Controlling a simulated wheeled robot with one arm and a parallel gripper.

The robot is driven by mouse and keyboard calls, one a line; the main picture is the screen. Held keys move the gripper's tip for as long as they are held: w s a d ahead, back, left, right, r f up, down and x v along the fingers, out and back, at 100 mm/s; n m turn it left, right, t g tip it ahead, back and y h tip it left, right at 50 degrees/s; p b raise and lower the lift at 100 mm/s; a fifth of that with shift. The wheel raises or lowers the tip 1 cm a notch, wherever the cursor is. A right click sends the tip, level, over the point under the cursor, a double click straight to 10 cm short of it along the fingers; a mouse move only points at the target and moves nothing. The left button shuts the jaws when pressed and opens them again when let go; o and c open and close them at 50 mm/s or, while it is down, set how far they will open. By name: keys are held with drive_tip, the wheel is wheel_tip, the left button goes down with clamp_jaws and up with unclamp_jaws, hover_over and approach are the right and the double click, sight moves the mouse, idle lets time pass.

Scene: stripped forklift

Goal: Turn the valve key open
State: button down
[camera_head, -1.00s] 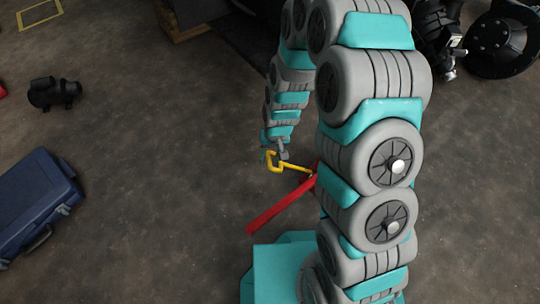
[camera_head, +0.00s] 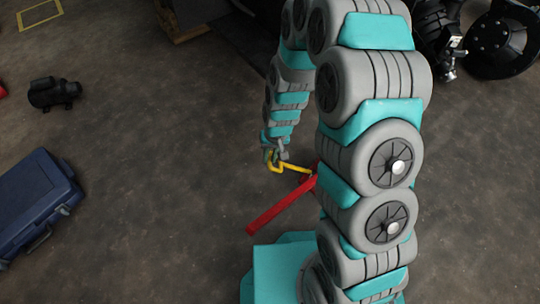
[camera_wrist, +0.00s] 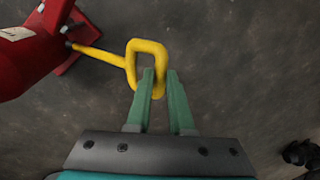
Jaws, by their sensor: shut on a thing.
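The valve key is a yellow bar with a squared loop at its end. In the wrist view the yellow valve key (camera_wrist: 147,47) runs from a red body (camera_wrist: 30,42) at upper left to its loop at top centre. My gripper (camera_wrist: 160,80) has its two green fingers at the loop's near side, shut on it. In the head view the yellow valve key (camera_head: 277,165) shows at the tip of my gripper (camera_head: 272,158), left of my arm. Its other end reaches toward a red part (camera_head: 280,208), most of which my arm hides.
A blue case (camera_head: 35,205) lies on the floor at left. A black cylindrical part (camera_head: 53,93) lies above it. Dark round parts (camera_head: 495,45) stand at upper right. The floor between the case and the red part is clear.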

drive_tip(key=shift+w+n+g, duration=0.25)
drive_tip(key=shift+n+g, duration=0.05)
drive_tip(key=n+g, duration=0.1)
drive_tip(key=g, duration=0.1)
drive_tip(key=n+g+h+p, duration=0.1)
drive_tip(key=n+g, duration=0.1)
drive_tip(key=shift+w+a+f, duration=0.15)
drive_tip(key=shift+w+a, duration=0.05)
drive_tip(key=shift+w, duration=0.2)
drive_tip(key=n+g, duration=0.1)
drive_tip(key=n+g+h, duration=0.1)
drive_tip(key=g+h, duration=0.1)
drive_tip(key=shift+w+a+f+n, duration=0.2)
drive_tip(key=shift+w+f+n, duration=0.05)
drive_tip(key=shift+n, duration=0.15)
drive_tip(key=shift+a+f+n+g+h, duration=0.15)
drive_tip(key=shift+n+g+h, duration=0.95)
drive_tip(key=shift+n+h, duration=0.1)
drive_tip(key=c, duration=0.8)
unclamp_jaws()
